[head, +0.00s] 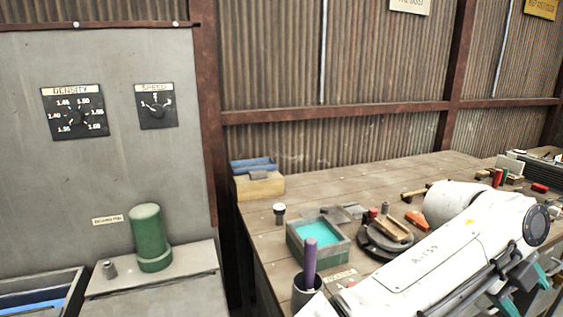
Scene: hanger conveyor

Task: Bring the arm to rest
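My white arm reaches across the lower right of the head view, in front of the wooden bench (330,180). Black and teal parts that look like my gripper (522,287) show at the lower right, partly cut off by the picture's edge and overlapped by the arm. Whether the fingers are apart or together is not clear. I see no object held there.
On the bench stand a tray with turquoise contents (345,250), a cup with a purple rod (310,262), a round dark fixture (375,243) and a blue tray on a wooden block (258,187). A green cylinder (148,238) stands left, below two dials.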

